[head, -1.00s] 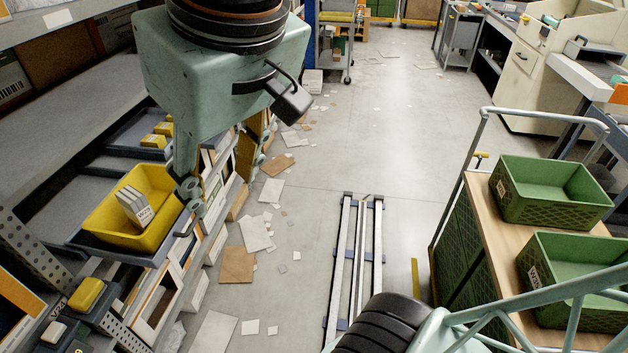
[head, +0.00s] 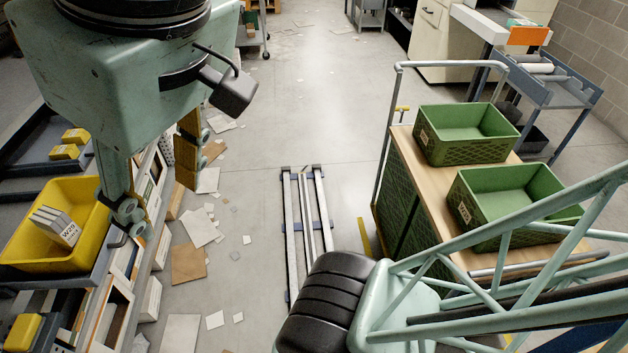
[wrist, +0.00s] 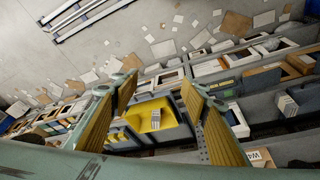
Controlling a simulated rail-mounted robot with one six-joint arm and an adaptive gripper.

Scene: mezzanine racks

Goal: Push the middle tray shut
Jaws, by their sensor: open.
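A dark grey tray (head: 62,282) sticks out of the rack at the left of the head view. It carries a yellow bin (head: 32,255) holding white labelled packs (head: 57,226). I take this as the middle tray, but cannot be sure. My gripper (head: 158,203) is open and empty, beside the bin's right end over the rack's aisle edge. Contact with the tray cannot be told. In the wrist view the yellow bin (wrist: 155,118) shows between the open fingers, beyond their tips.
Another grey tray (head: 25,150) with small yellow boxes (head: 68,145) lies farther back. Loose papers and cardboard litter the floor. A cart with green crates (head: 470,135) stands at the right. The aisle around the floor rails (head: 307,215) is mostly clear.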

